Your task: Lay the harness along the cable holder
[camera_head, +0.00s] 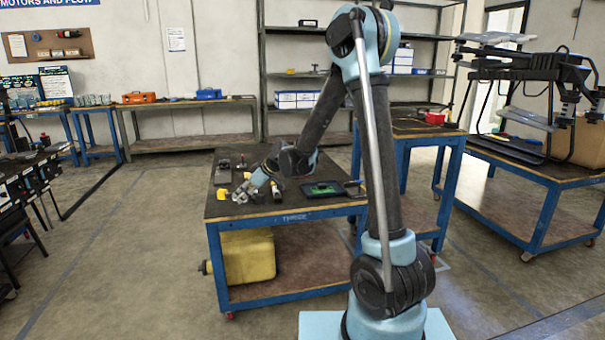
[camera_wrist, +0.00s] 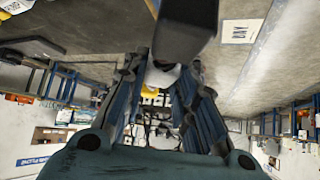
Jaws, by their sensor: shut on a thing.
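My gripper (camera_head: 243,192) is over the left part of the dark-topped work table (camera_head: 290,214), low near its surface. In the wrist view my gripper (camera_wrist: 170,76) has its two blue-black fingers on either side of a small pale thing (camera_wrist: 162,76) with yellow beside it. It is shut on that thing, whose kind is too small and shaded to tell. I cannot make out the harness or the cable holder in either view. A large spray drone frame (camera_head: 530,75) stands on the blue table at the right.
A green-and-black flat item (camera_head: 323,188) lies on the work table, right of my gripper. A yellow tank (camera_head: 248,256) sits on its lower shelf. A second blue table (camera_head: 415,128) stands behind my arm. The floor left of the work table is clear.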

